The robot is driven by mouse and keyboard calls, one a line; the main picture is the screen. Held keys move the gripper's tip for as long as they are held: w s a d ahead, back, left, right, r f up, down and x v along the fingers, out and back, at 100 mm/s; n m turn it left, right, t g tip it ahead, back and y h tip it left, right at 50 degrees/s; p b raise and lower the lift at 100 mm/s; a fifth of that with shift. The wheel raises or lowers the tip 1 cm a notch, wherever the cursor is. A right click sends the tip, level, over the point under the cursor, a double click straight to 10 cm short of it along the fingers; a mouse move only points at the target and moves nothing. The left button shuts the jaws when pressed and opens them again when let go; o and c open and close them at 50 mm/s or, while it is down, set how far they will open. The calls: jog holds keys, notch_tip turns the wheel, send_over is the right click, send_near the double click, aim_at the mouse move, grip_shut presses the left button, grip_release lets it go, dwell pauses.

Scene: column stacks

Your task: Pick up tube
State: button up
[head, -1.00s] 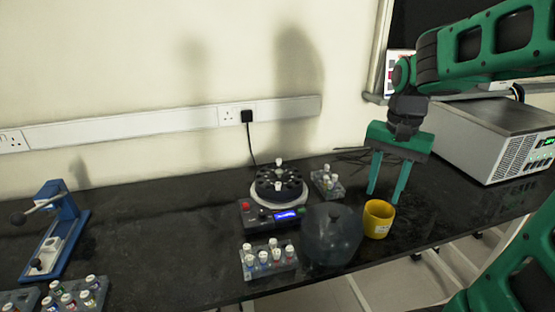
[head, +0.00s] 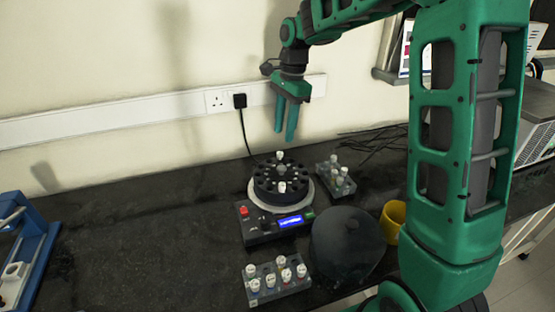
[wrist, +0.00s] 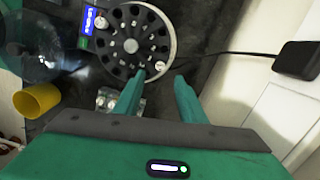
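White-capped tubes stand in the round black rotor (head: 262,190) of a small centrifuge. One tube (head: 282,187) is on its near side and another tube (head: 280,154) on its far side. In the wrist view, one white cap (wrist: 160,66) shows close to my fingertips and the other cap (wrist: 101,23) across the rotor (wrist: 118,62). My gripper (head: 284,137) is open and empty, pointing down above the rotor's far side. Its two fingers (wrist: 160,77) stand apart in the wrist view, with nothing between them.
A tube rack (head: 335,178) stands behind right of the centrifuge, another rack (head: 275,282) in front. A dark translucent dome (head: 347,243) and a yellow cup (head: 393,220) sit to the right. A plug and cable (head: 240,101) are at the wall behind.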

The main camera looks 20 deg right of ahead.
aim_at(280, 152)
notch_tip(280, 152, down, 2)
jog(key=shift+f, duration=0.1)
jog(key=shift+a+f, duration=0.2)
jog(key=shift+f, duration=0.6)
jog(key=shift+a+f, duration=0.15)
jog(key=shift+f, duration=0.65)
jog(key=shift+a+f, duration=0.2)
jog(key=shift+f, duration=0.6)
grip_shut()
